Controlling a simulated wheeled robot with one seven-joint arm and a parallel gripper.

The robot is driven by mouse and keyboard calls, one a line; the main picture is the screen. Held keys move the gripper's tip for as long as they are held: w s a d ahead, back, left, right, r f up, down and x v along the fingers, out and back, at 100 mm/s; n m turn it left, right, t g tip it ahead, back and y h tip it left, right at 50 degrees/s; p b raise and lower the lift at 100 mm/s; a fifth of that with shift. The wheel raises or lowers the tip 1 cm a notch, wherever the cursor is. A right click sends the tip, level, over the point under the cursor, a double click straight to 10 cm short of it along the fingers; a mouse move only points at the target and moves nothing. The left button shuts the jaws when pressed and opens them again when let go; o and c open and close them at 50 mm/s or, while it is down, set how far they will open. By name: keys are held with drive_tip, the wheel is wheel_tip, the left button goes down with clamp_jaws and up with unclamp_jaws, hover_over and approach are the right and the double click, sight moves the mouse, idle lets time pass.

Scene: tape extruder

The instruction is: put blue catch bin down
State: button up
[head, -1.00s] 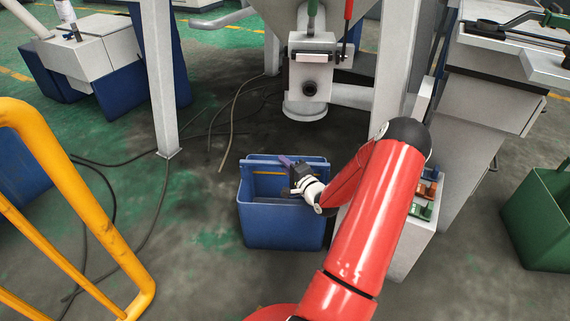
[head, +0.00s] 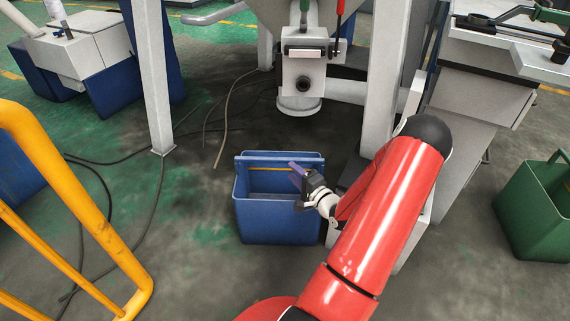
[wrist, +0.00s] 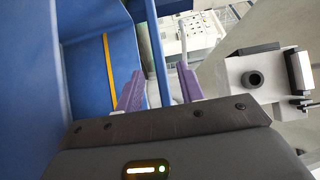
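The blue catch bin (head: 278,220) stands upright, apparently on the floor, left of my red arm in the head view. In the wrist view its blue wall (wrist: 88,20) and an inside yellow stripe fill the left side. My gripper (head: 298,172) is at the bin's right side, near the top. In the wrist view the two purple fingers (wrist: 158,88) are spread apart. The bin's edge runs between them, with gaps visible, and I see no grip on it. My wrist hides part of the bin's right rim in the head view.
The extruder outlet (head: 302,85) hangs above and behind the bin. White posts (head: 154,80) stand left and right. A yellow rail (head: 70,190) is at left, a green bin (head: 540,210) at right. Cables lie on the floor at left. Floor left of the bin is fairly clear.

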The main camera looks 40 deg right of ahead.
drive_tip(key=w+a+r+n+g+h, duration=0.1)
drive_tip(key=a+r+n+g+h, duration=0.2)
drive_tip(key=a+r+n+g, duration=0.9)
drive_tip(key=s+a+r+n+y, duration=0.2)
drive_tip(key=s+a+r, duration=0.4)
drive_tip(key=s+a, duration=0.3)
drive_tip(key=s+a+r+n+y, duration=0.2)
drive_tip(key=s+a+r+n, duration=0.2)
drive_tip(key=s+a+r, duration=0.3)
drive_tip(key=s+a, duration=0.2)
drive_tip(key=a, duration=0.2)
drive_tip(key=shift+s+a+n, duration=0.15)
drive_tip(key=shift+s+n, duration=0.15)
drive_tip(key=shift+r, duration=0.1)
